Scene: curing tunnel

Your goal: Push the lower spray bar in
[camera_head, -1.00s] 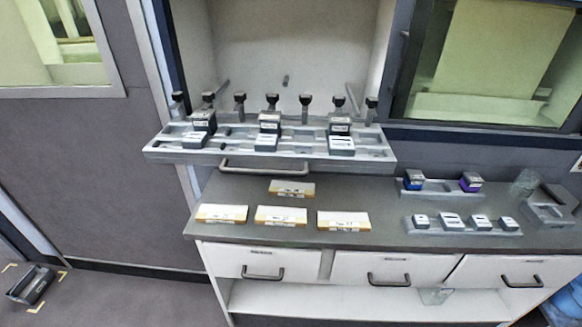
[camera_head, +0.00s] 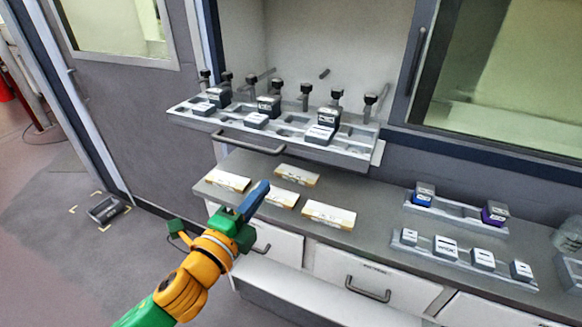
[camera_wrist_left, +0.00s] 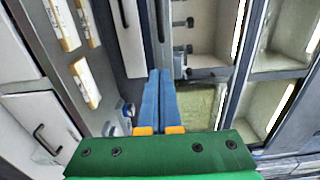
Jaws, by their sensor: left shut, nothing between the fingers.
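A grey slotted tray (camera_head: 285,140) with a bar handle (camera_head: 250,142) on its front juts out of the tall white cabinet opening over the counter. Several black-capped posts (camera_head: 306,92) stand along its back, and labelled dark blocks sit on it. Grey rods (camera_head: 324,73) show at the opening's back wall. I cannot tell for sure which part is the lower spray bar. My left gripper (camera_head: 257,193) is shut and empty, its blue fingers below the tray, apart from the handle, in front of the counter. It also shows in the left wrist view (camera_wrist_left: 160,73). My right gripper is out of view.
White-and-yellow boxes (camera_head: 329,214) lie on the grey counter (camera_head: 375,232) below the tray. Two grey racks (camera_head: 462,263) with small labelled blocks stand at the right. White drawers with handles (camera_head: 368,290) are under the counter. The floor at left is mostly clear.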

